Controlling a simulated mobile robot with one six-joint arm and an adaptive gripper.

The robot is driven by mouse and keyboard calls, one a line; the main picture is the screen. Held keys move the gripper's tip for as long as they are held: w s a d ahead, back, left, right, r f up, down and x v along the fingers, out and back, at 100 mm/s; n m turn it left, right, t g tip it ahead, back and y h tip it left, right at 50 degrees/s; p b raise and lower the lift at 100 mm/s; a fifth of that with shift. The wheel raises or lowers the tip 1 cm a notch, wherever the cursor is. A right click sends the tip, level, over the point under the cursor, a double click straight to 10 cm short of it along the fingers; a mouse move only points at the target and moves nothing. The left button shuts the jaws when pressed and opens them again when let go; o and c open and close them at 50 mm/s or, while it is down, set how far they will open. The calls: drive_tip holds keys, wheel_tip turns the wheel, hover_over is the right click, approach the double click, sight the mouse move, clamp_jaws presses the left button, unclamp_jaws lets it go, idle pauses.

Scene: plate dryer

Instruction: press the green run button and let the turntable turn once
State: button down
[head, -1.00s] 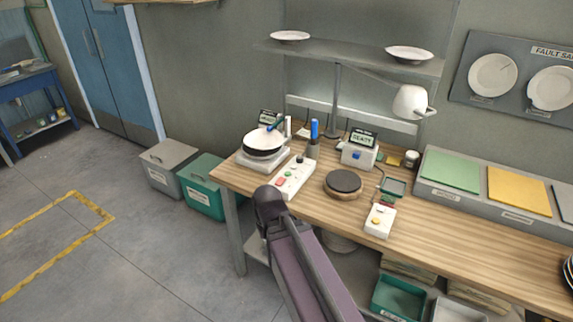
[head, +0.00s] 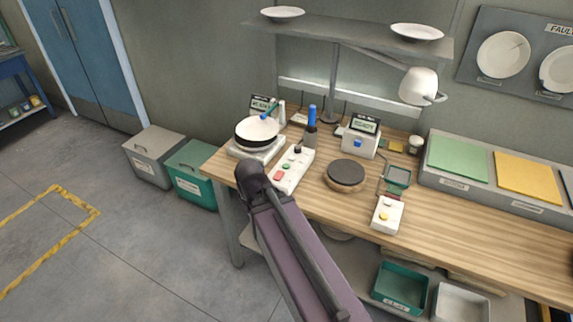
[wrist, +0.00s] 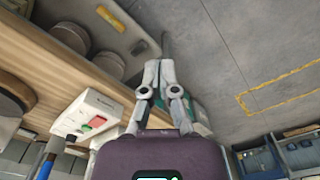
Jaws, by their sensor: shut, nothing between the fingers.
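The white control box (head: 296,160) sits near the bench's front edge, with a red button, the green run button (head: 286,166) and a black knob. The green button also shows in the wrist view (wrist: 86,128), to the left of my gripper. The turntable (head: 346,172), a dark round disc on a wooden base, stands right of the box and is partly cut off in the wrist view (wrist: 10,103). My gripper (wrist: 164,62) is shut and empty, apart from the button. It is hidden in the head view, where my arm reaches up beside the box's front left.
A white plate (head: 256,129) rests in a dark holder on a white stand, left of the box. A small device with a yellow button (head: 386,214) lies right of the turntable. A lamp (head: 418,86) hangs above. Grey and green bins (head: 190,175) stand left of the bench.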

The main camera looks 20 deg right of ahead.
wheel_tip(320, 180, up, 4)
drive_tip(key=t+y+b, duration=0.2)
drive_tip(key=t+y, duration=0.4)
drive_tip(key=t, duration=0.1)
hover_over(287, 166)
drive_tip(key=shift+f, duration=0.1)
wheel_tip(287, 166, down, 9)
drive_tip(key=b, duration=0.8)
drive_tip(key=shift+r, duration=0.2)
drive_tip(key=shift+f+b, duration=0.1)
drive_tip(key=shift+b, duration=0.25)
idle(0.7)
drive_tip(key=shift+f+b, duration=0.3)
